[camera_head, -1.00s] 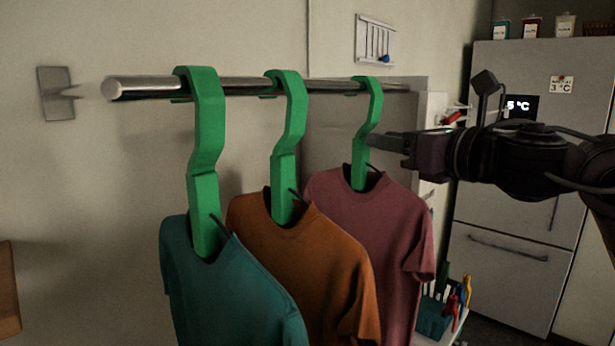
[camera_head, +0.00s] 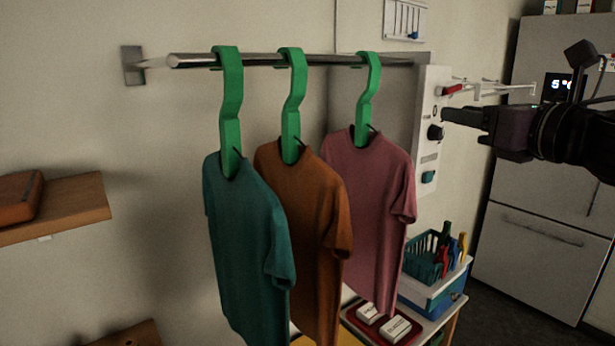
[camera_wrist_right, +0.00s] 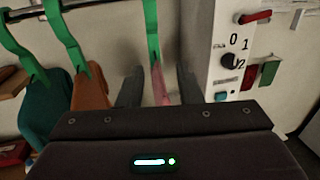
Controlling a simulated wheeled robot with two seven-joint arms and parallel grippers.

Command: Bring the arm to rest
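My right gripper (camera_head: 452,116) is in the head view at the right, clear of the clothes and in front of a white wall panel. In the right wrist view its two fingers (camera_wrist_right: 158,82) stand apart with a gap between them. The pink shirt (camera_head: 368,190) and its green hanger (camera_head: 368,95) show beyond that gap, not held. The pink shirt hangs on the metal rail (camera_head: 190,61) with an orange shirt (camera_head: 300,210) and a teal shirt (camera_head: 245,240). My left gripper is not in view.
The white panel (camera_head: 431,100) with a knob is close to my right gripper. A cart below holds a teal basket (camera_head: 425,262) and a red tray (camera_head: 398,338). A fridge (camera_head: 540,215) stands at the right. A wooden shelf (camera_head: 75,208) is at the left.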

